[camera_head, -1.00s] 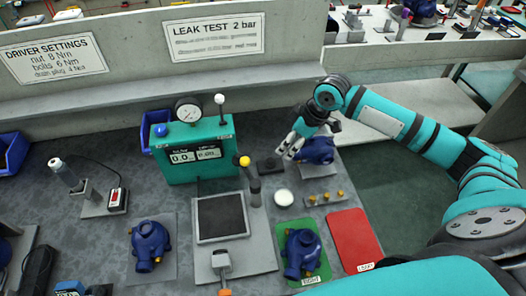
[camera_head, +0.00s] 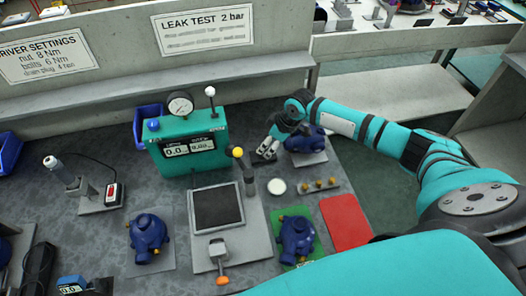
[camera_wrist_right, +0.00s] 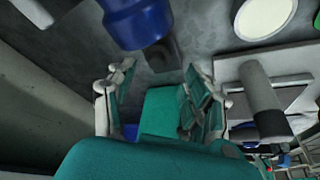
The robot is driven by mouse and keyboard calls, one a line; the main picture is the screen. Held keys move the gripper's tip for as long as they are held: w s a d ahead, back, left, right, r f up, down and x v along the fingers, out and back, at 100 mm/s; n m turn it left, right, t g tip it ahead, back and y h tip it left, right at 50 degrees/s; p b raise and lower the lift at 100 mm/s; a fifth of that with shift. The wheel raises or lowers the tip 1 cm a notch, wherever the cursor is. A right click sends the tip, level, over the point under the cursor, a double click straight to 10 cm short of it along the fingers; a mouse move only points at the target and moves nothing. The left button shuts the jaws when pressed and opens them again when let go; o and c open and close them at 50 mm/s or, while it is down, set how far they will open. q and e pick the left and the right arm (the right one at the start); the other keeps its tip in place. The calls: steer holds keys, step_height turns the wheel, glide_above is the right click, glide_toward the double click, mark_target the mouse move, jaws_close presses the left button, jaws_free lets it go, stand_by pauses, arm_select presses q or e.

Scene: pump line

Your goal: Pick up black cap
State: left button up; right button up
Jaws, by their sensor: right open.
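My right gripper (camera_head: 268,149) is open, low over the bench between the teal leak tester and the back blue pump (camera_head: 304,141). In the right wrist view its two fingers (camera_wrist_right: 160,97) are spread, with nothing held between them. A small dark piece (camera_wrist_right: 160,55) lies on the bench just beyond the fingers, beside a blue pump's end (camera_wrist_right: 137,22). It may be the black cap or its holder; I cannot tell which. In the head view the fingers largely cover that spot. My left gripper is not in view.
The teal leak tester (camera_head: 187,151) stands close left of the gripper. A white disc (camera_head: 277,186), a strip with brass fittings (camera_head: 319,187), a red mat (camera_head: 346,223) and a pump on a green mat (camera_head: 296,238) lie nearer. A yellow-topped post (camera_head: 248,178) stands near the tester.

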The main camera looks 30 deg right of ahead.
steer(key=x, duration=0.4)
steer(key=shift+w+f, duration=0.1)
steer(key=shift+w, duration=0.25)
steer(key=shift+c, duration=0.2)
steer(key=c, duration=0.6)
